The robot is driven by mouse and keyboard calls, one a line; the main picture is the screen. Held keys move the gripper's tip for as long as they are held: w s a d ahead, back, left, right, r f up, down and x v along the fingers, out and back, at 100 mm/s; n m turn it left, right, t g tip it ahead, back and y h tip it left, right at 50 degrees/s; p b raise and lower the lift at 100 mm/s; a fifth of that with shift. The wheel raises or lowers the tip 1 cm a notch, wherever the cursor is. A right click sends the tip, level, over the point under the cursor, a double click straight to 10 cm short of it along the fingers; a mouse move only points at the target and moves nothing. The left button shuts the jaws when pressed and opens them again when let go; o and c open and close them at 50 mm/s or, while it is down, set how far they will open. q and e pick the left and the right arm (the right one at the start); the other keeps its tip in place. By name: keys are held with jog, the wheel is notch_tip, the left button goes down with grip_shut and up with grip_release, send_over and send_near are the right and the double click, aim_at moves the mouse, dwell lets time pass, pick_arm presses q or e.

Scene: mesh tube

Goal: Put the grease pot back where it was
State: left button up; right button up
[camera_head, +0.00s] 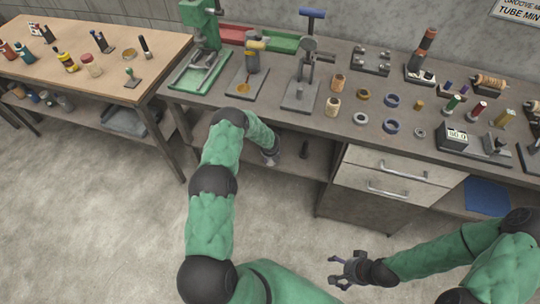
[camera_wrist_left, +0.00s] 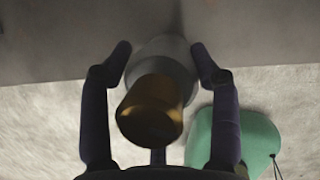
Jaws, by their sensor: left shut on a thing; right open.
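My left gripper (camera_wrist_left: 160,80) is shut on a grey, round pot (camera_wrist_left: 165,48) with a brass-coloured end (camera_wrist_left: 150,110), which looks like the grease pot. In the head view my left gripper (camera_head: 270,158) points down at the front of the bench, by the lower shelf. The pot is mostly hidden there, and I cannot tell whether it touches the shelf. My right gripper (camera_head: 348,268) is open and empty above the floor, in front of the drawers.
The bench (camera_head: 345,125) is crowded with a green press (camera_head: 205,45), stands, rings and spools. A wooden table (camera_head: 110,85) with bottles is at left. The floor (camera_head: 90,230) is clear.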

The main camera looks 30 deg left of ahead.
pick_arm(q)
jog(key=o, duration=1.6)
jog(key=shift+c, duration=0.2)
